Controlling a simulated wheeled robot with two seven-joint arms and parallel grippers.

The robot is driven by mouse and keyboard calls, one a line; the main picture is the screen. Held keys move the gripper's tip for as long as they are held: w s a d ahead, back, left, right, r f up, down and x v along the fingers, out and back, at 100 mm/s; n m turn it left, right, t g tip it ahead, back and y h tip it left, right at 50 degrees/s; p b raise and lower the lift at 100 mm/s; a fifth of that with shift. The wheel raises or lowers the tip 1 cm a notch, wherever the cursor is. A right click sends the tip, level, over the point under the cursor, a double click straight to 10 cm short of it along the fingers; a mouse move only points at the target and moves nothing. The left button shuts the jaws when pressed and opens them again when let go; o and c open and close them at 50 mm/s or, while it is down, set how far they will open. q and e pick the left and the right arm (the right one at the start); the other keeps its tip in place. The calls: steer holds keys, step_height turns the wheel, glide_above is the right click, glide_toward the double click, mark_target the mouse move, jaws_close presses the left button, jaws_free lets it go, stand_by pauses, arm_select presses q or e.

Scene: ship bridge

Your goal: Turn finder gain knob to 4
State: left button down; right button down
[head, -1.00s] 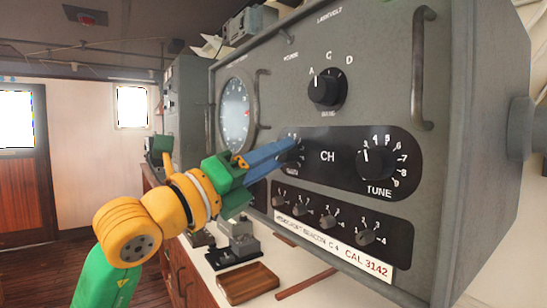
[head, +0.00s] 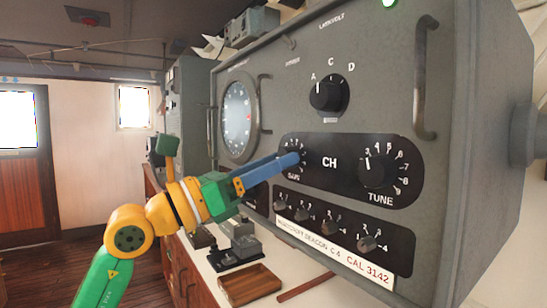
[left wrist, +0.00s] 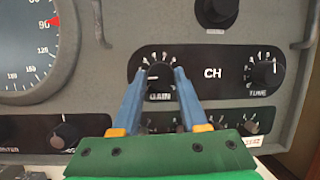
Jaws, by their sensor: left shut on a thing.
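The finder gain knob (left wrist: 160,75) is a small black knob above the word GAIN, on a black panel strip left of the letters CH. Its dial numbers are too small to read surely, and a pale mark shows on its left side. My left gripper (head: 291,160) reaches it from the left with blue fingers. In the left wrist view, the fingertips (left wrist: 160,71) sit on either side of the knob, shut on it. In the head view the fingers hide most of the knob. My right gripper is not in view.
The tune knob (head: 376,170) is to the right on the same strip. A lettered selector knob (head: 327,95) is above, and a row of small knobs (head: 330,228) is below. A round dial (head: 238,117) and metal handles (head: 425,78) stand out from the grey cabinet.

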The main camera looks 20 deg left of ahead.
arm_select(q)
steer(key=shift+w+a+r+m+g+h+p, duration=0.15)
steer(key=shift+m+g+p, duration=1.1)
steer(key=shift+m, duration=1.8)
steer(key=shift+s+r+m+g+h+p, duration=0.15)
steer(key=shift+m+g+p, duration=1.1)
steer(key=shift+m, duration=1.85)
steer(key=shift+w+a+r+m+g+h+p, duration=0.15)
steer(key=shift+m+g+p, duration=0.55)
steer(key=shift+m+p, duration=1.7)
steer(key=shift+d+m+b, duration=0.1)
steer(key=shift+m+b, duration=0.5)
steer(key=shift+m, duration=0.25)
steer(key=c, duration=0.6)
jaws_free()
steer(key=shift+o, duration=0.8)
steer(key=shift+w+f, duration=0.1)
steer(key=shift+w, duration=0.05)
